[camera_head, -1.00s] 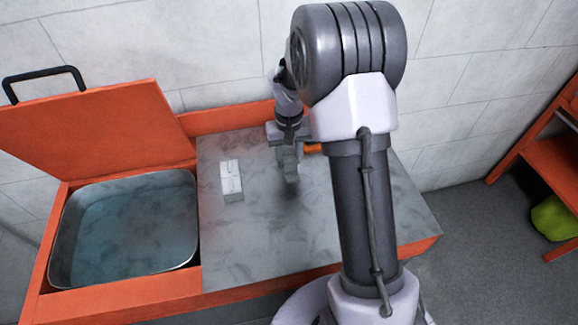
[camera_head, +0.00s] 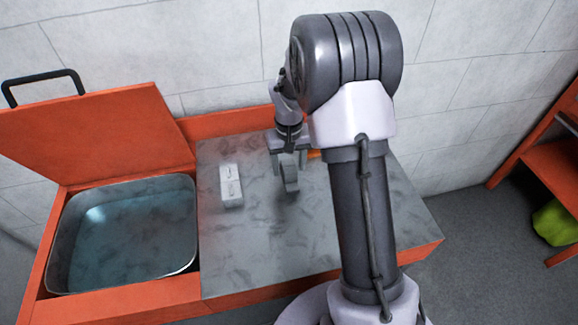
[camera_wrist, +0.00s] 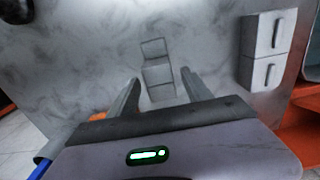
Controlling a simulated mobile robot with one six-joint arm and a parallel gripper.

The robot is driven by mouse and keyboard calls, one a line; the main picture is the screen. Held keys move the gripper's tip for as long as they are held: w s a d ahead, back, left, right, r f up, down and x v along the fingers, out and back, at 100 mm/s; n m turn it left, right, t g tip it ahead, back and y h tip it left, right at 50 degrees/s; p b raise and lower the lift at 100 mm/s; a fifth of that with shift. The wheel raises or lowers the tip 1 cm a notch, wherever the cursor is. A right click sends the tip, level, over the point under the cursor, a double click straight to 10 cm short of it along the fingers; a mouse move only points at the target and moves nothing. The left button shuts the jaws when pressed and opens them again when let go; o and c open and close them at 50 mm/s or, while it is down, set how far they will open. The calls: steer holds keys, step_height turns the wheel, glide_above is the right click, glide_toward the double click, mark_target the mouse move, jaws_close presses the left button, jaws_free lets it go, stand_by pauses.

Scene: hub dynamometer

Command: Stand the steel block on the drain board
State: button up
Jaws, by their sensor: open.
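The steel block (camera_wrist: 155,48), a small plain grey block with two faces showing, is on the grey board in the wrist view. The marbled grey drain board (camera_head: 245,262) lies right of the basin. My gripper (camera_head: 289,178) is low over the board's back middle; in the wrist view my gripper (camera_wrist: 160,77) is open. Its fingers flank the near part of the block, with gaps on both sides. I cannot tell how deep the fingers reach. In the head view my gripper and arm hide most or all of the steel block.
A white two-part block (camera_head: 231,186) stands on the board left of my gripper; it also shows in the wrist view (camera_wrist: 267,48). A water-filled metal basin (camera_head: 125,235) with a raised orange lid (camera_head: 95,135) is at left. The board's front left is clear.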

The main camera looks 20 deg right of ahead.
step_height(320, 180, up, 12)
steer(key=p, duration=0.3)
step_height(320, 180, up, 8)
steer(key=t, duration=0.2)
glide_above(288, 167)
steer(key=s+a, duration=0.4)
steer(key=s+a+r+m+t+y, duration=0.1)
steer(key=s+a+r+t, duration=0.1)
steer(key=s, duration=0.8)
steer(key=s+a+r+m+t+y, duration=0.1)
steer(key=s+a+r, duration=0.3)
steer(key=s+a, duration=0.3)
steer(key=s, duration=0.3)
steer(key=shift+a+r+t, duration=0.2)
steer(key=shift+a+t, duration=0.1)
steer(key=shift+t, duration=0.1)
step_height(288, 167, down, 5)
steer(key=b, duration=0.5)
